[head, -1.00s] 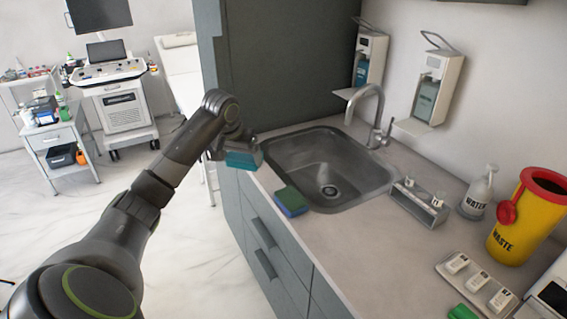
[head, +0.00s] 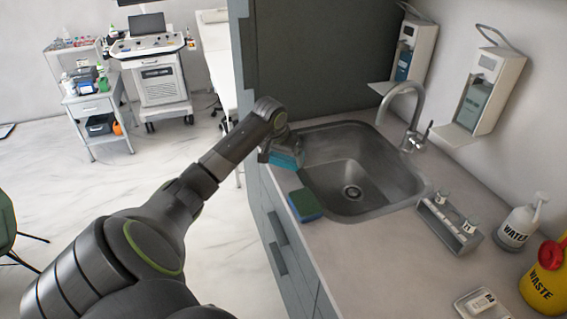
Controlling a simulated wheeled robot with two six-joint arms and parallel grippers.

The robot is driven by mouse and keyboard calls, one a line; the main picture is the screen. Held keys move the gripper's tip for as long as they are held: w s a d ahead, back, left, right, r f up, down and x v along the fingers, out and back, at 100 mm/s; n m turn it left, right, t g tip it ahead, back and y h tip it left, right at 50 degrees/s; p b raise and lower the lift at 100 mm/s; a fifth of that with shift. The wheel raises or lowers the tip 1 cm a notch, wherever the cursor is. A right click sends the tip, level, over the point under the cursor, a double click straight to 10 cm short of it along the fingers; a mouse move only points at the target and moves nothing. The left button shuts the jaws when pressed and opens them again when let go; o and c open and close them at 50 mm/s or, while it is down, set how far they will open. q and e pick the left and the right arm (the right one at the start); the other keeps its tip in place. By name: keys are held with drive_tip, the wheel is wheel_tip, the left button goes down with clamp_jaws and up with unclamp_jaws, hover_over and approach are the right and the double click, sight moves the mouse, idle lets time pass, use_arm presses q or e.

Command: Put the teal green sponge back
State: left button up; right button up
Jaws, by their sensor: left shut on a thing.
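A teal sponge (head: 284,160) is in my left gripper (head: 277,150), which is shut on it. The gripper holds it at the left edge of the counter, beside the sink's near-left rim. Part of the sponge is hidden by the gripper. Another sponge, green on top with a blue side (head: 305,205), lies on the counter at the left front of the sink (head: 352,175). My right gripper is not in view.
A tap (head: 408,115) stands behind the sink. A grey holder with small bottles (head: 449,224), a water bottle (head: 520,222) and a yellow waste bin (head: 546,285) stand to the right. Bare counter (head: 370,260) lies in front of the sink. Trolleys (head: 95,106) stand far left.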

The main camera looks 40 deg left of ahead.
sight(282, 162)
use_arm(q)
drive_tip(key=shift+f, duration=1.5)
drive_tip(key=shift+f+p, duration=0.3)
drive_tip(key=shift+f, duration=0.15)
drive_tip(key=o, duration=1.1)
drive_tip(key=shift+o, duration=0.2)
drive_tip(key=shift+r, duration=0.55)
drive_tip(key=b+v, duration=0.1)
drive_tip(key=v, duration=1.1)
